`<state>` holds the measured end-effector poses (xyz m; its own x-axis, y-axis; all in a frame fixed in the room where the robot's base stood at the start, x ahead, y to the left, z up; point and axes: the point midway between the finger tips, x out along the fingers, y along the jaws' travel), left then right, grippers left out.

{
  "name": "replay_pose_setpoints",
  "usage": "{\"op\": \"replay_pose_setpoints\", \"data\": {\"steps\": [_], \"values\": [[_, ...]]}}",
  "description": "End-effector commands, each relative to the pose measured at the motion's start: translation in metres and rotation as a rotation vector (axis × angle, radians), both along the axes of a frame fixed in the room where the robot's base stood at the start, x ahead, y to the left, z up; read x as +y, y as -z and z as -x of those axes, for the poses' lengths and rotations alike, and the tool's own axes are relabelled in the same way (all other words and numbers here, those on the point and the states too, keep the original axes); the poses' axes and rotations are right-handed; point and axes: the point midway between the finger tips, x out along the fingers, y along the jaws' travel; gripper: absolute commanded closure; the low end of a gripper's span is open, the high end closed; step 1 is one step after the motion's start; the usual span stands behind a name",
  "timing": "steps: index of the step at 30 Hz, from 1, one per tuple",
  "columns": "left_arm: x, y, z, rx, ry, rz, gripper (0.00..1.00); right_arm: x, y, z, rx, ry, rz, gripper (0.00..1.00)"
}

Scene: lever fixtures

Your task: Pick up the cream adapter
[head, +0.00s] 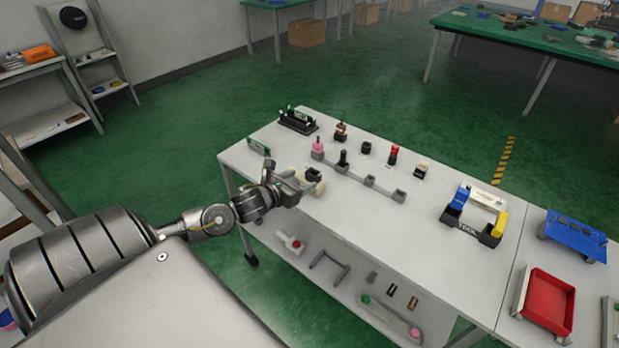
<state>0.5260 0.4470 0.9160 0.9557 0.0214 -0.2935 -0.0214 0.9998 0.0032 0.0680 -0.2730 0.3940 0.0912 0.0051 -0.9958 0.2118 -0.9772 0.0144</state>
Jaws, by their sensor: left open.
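A cream piece with a dark top part (317,187) lies on the white table (375,225) near its left front edge, and it looks like the adapter. My left gripper (302,184) is open, just left of this piece and partly in front of it. I cannot tell whether the gripper touches it. Another small cream and black block (422,169) stands farther right near the back edge. My right gripper is not in view.
A grey rail with sockets (370,181) lies right of the gripper, with a dark knob in it. Red and black pieces (393,155) stand behind. A tool caddy (475,216), a blue stand (573,236) and a red tray (548,301) are at right. The table's front middle is clear.

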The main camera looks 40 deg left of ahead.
Motion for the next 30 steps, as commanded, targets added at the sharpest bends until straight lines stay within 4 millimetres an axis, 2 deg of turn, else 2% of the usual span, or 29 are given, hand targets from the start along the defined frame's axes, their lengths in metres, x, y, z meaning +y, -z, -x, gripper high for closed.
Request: {"op": "replay_pose_setpoints", "data": {"steps": [1,6,16,24,30], "values": [[0.0,0.0,-0.009,-0.002,-0.002,0.003,0.35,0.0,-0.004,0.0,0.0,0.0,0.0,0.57],[0.001,0.008,-0.032,-0.001,-0.002,0.004,0.35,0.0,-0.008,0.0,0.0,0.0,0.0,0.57],[0.001,0.013,-0.044,0.001,-0.001,0.005,0.35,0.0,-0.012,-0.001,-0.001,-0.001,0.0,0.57],[0.004,0.025,-0.077,0.0,-0.002,0.004,0.35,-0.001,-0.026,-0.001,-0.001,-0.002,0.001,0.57],[0.004,0.031,-0.088,0.001,-0.001,0.004,0.35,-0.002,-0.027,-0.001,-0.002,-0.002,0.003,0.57]]}}
